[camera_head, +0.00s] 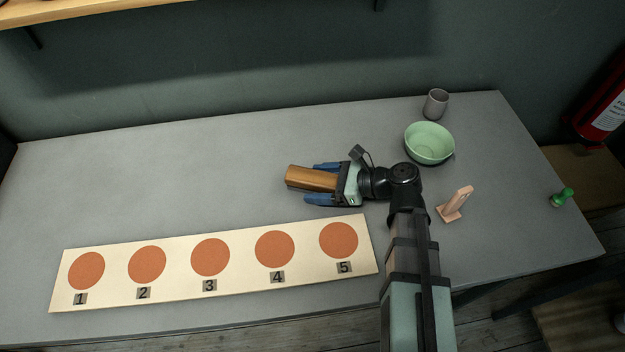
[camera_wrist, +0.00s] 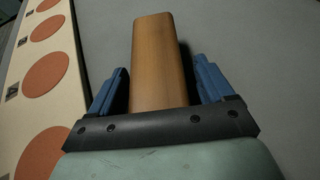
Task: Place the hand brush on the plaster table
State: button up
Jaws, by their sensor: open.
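A long brown wooden piece (camera_head: 306,178), seemingly the hand brush, lies on or just over the grey table (camera_head: 200,180); no bristles show. My gripper (camera_head: 314,183) is open, with one blue finger on each side of the piece. In the wrist view the wooden piece (camera_wrist: 158,60) runs out between the fingers of my gripper (camera_wrist: 160,66), with a narrow gap at each side. Its near end is hidden behind the gripper body. I cannot tell whether its underside touches the table.
A cream board (camera_head: 115,289) with several numbered orange discs lies at the front left. A green bowl (camera_head: 429,143), a grey cup (camera_head: 436,104), a pinkish wooden stand (camera_head: 455,204) and a small green object (camera_head: 562,197) stand at the right. The back left is clear.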

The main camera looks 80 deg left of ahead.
aim_at(321, 178)
jog(key=c, duration=1.2)
jog(key=shift+r, duration=4.95)
jog(key=shift+w, duration=0.1)
